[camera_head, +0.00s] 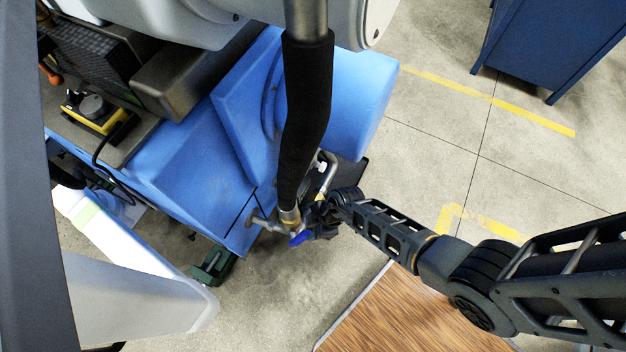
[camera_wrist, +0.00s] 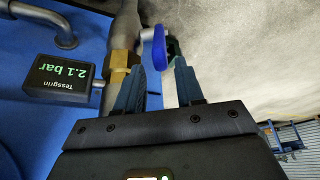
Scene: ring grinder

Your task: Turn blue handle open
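The blue handle (camera_head: 300,238) is a small lever on the pipe fitting below a black hose. In the wrist view the blue handle (camera_wrist: 160,48) stands just beyond and between the fingertips. It hangs by a grey metal arm from the pipe, beside a brass fitting (camera_wrist: 121,68). My gripper (camera_wrist: 158,82) is open, with a clear gap between its two fingers, and I see no contact with the handle. In the head view my gripper (camera_head: 318,222) is beside the handle, and its fingers are dark and partly hidden.
A pressure display (camera_wrist: 62,82) reading 2.1 bar sits left of the brass fitting. The blue machine body (camera_head: 200,180) lies left and the black hose (camera_head: 307,110) runs above. A bent metal pipe (camera_head: 330,172) is close to my wrist.

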